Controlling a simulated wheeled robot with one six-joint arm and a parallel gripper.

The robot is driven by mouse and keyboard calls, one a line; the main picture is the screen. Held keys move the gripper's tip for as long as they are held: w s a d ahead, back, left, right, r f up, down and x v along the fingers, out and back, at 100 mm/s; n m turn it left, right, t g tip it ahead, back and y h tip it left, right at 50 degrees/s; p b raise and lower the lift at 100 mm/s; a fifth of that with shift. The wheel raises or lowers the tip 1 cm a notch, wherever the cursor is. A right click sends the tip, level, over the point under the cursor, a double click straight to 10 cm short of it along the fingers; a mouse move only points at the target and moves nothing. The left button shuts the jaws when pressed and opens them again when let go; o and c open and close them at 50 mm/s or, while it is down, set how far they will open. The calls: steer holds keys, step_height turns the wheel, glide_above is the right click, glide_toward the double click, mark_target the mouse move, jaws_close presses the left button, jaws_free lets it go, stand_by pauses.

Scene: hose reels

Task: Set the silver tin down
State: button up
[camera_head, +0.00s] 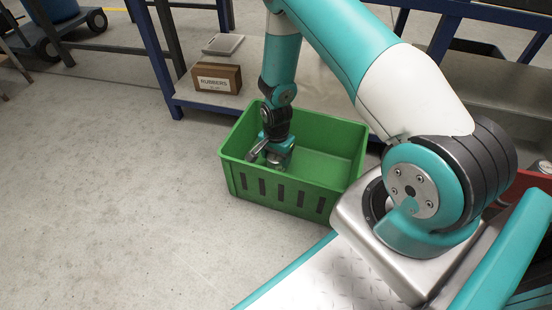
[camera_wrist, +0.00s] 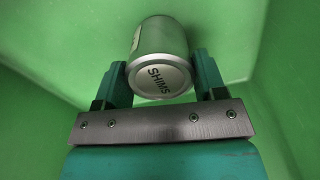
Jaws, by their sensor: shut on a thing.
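The silver tin (camera_wrist: 158,48) is a short cylinder with the word SHIMS on its end. In the wrist view it sits between the two fingers of my gripper (camera_wrist: 160,82), which is shut on it. In the head view my gripper (camera_head: 268,155) reaches down inside a green crate (camera_head: 285,198), toward its left side. The tin is mostly hidden by the gripper there. Green crate walls surround the tin in the wrist view. I cannot tell whether the tin touches the crate floor.
A brown box marked RUBBERS (camera_head: 217,78) and a grey flat item (camera_head: 222,44) are on the low shelf of a blue-framed bench (camera_head: 155,60) behind the crate. The concrete floor to the left is clear. The right part of the crate is empty.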

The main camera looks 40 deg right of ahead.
steer(key=o, duration=1)
steer(key=shift+f, duration=0.1)
steer(key=shift+o, duration=0.2)
step_height(320, 180, up, 12)
steer(key=p, duration=0.9)
steer(key=s+a+r+n+y, duration=0.15)
steer(key=a+r+n, duration=0.45)
steer(key=r, duration=0.6)
steer(key=s+a+r+n+y, duration=0.1)
steer(key=s+a+r+n, duration=0.25)
steer(key=a+r, duration=0.65)
steer(key=s+a+r+n+y, duration=0.1)
steer(key=s+a+r+n, duration=0.1)
steer(key=s+r+n, duration=0.3)
steer(key=s+a+r+n, duration=0.1)
steer(key=s+r+n, duration=0.5)
steer(key=s+r, duration=0.3)
steer(key=shift+s+a+r+y, duration=0.2)
steer(key=shift+s+a+y, duration=0.2)
steer(key=shift+s, duration=0.75)
